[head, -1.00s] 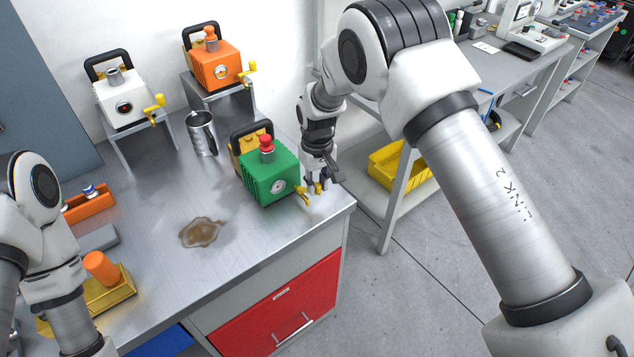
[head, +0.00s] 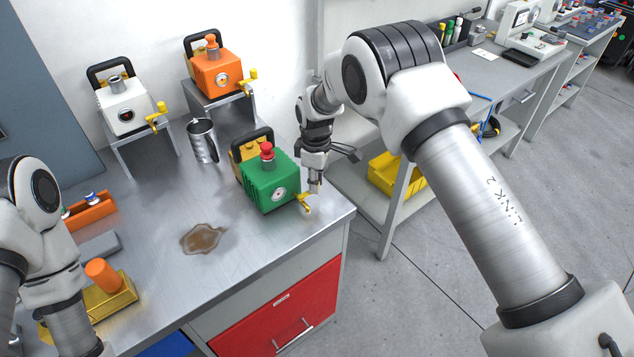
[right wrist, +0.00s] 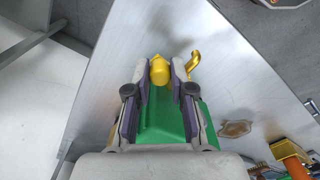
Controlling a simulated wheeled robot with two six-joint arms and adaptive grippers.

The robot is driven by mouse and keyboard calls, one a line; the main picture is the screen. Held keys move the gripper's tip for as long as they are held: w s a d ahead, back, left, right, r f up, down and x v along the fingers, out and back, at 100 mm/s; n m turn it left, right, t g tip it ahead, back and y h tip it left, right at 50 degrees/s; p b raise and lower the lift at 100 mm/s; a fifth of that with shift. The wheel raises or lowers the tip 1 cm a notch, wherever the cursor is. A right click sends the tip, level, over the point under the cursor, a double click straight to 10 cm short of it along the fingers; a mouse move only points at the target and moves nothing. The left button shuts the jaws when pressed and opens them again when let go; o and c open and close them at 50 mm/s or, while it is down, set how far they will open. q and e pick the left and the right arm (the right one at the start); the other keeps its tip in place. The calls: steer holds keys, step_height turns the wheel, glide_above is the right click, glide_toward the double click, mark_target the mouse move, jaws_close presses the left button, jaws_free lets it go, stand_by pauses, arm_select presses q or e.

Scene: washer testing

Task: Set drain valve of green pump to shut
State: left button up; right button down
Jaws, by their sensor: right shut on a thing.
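The green pump (head: 270,187) stands near the right corner of the bench, with a red knob on top and a round gauge on its front. Its yellow drain valve (head: 304,203) sticks out low at the right front. My right gripper (head: 315,188) points down at this valve. In the right wrist view my right gripper (right wrist: 162,78) is shut on the yellow valve handle (right wrist: 160,70), with the fingers on both sides of it. A curved yellow spout (right wrist: 194,64) shows outside the fingers. My left arm is at the left edge; its gripper is not seen.
A white pump (head: 124,106) and an orange pump (head: 215,69) stand on raised stands behind. A metal jug (head: 202,141) stands between them and the green pump. A brown puddle (head: 203,239) lies on the bench. A yellow bin (head: 390,175) sits on a shelf at right.

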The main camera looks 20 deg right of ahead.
steer(key=shift+w+n, duration=0.3)
steer(key=shift+n, duration=0.4)
steer(key=c, duration=1)
jaws_free()
step_height(320, 180, up, 12)
